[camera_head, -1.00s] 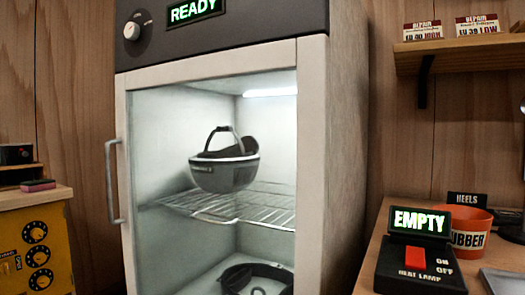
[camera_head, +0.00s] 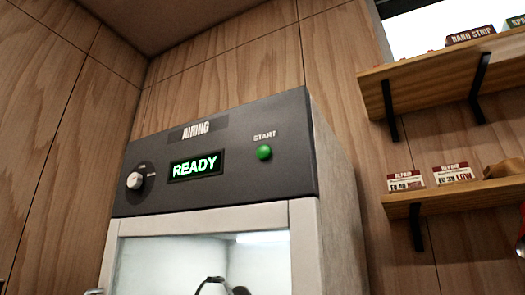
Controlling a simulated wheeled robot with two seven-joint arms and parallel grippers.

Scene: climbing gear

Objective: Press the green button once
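The green button (camera_head: 264,153) is a small round knob under the word START. It sits at the right of the dark top panel of the airing cabinet (camera_head: 237,114). The lit display (camera_head: 195,165) to its left reads READY in green. Nothing touches the button. Neither of my grippers is in view.
The cabinet's glass door (camera_head: 190,262) shows below the panel, with part of a helmet inside. Wall shelves (camera_head: 462,192) with small signs and boxes are at the right. The space in front of the panel is clear.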

